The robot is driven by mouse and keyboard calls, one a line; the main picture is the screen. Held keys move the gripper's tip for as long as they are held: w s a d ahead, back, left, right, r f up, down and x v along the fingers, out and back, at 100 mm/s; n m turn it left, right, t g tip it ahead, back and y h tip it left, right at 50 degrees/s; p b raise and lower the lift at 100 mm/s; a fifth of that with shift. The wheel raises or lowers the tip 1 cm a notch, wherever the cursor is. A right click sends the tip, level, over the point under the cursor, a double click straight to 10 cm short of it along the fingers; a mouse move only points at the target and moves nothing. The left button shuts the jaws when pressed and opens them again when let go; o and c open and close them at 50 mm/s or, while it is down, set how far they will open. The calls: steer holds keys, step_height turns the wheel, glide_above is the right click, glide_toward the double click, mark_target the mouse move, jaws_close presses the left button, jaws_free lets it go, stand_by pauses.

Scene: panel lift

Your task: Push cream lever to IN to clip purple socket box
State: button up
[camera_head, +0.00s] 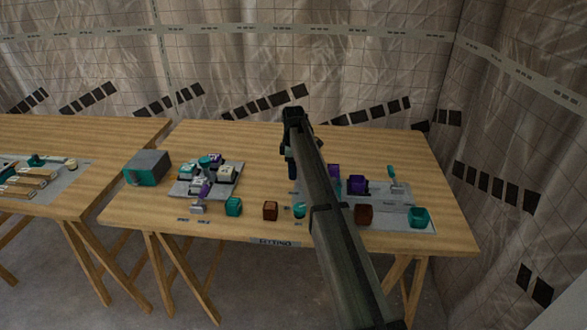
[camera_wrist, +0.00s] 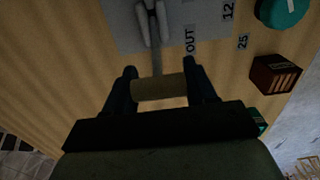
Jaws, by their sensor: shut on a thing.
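The cream lever (camera_wrist: 158,87) shows in the wrist view as a pale cylinder on a thin stem, which runs up to a grey bracket (camera_wrist: 152,22). My gripper (camera_wrist: 160,86) is shut on this cylinder, one finger at each end.
Teal (camera_head: 233,206) and brown (camera_head: 270,210) blocks stand along the front of the wooden table (camera_head: 230,140). A plate with several small parts (camera_head: 207,175) and a grey-teal box (camera_head: 147,167) are at left. The table's back is clear.

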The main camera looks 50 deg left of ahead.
steer(key=shift+c, duration=0.9)
steer(key=shift+r, duration=0.1)
steer(key=shift+w+d+r+g+y, duration=0.3)
steer(key=shift+w+d+g+y, duration=0.25)
steer(key=shift+g+y, duration=0.25)
steer(key=shift+w+d+r+g+y, duration=0.2)
steer(key=shift+w+d+g+y, duration=0.35)
steer(key=shift+g+y, duration=0.35)
steer(key=shift+w+d+g+y, duration=0.6)
steer(key=shift+g+y, duration=0.3)
steer(key=shift+w+d+f+g+y, duration=0.1)
steer(key=shift+w+d+g+y, duration=0.3)
steer(key=shift+g+y, duration=0.3)
steer(key=shift+w+d+f+g+y, duration=0.1)
steer(key=shift+w+d+g+y, duration=0.3)
steer(key=shift+g+y, duration=0.3)
